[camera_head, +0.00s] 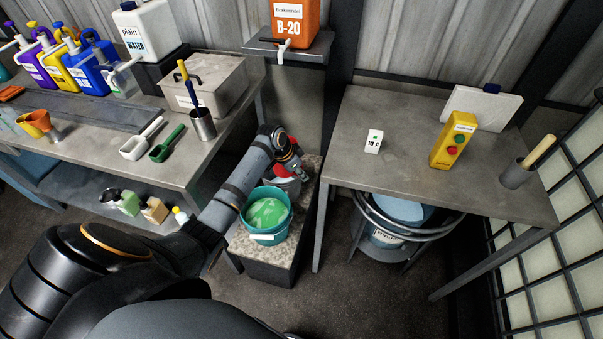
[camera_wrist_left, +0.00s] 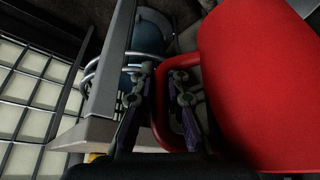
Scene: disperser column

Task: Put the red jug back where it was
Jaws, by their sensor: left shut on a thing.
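My left gripper (camera_head: 289,158) is shut on the handle of the red jug (camera_head: 282,170), above the back of the low speckled stand (camera_head: 305,190). In the head view my gripper and wrist hide most of the jug. In the left wrist view the red jug (camera_wrist_left: 262,85) fills the right side, and its loop handle passes at the fingers (camera_wrist_left: 163,78). Whether the jug touches the stand cannot be told. My right gripper does not show.
A teal bucket (camera_head: 267,235) with green contents stands on the stand, in front of the jug. A grey table (camera_head: 400,165) is close on the right, with a blue drum (camera_head: 388,238) below it. The left bench (camera_head: 175,165) holds several jugs and scoops. An orange B-20 container (camera_head: 294,22) is on a shelf behind.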

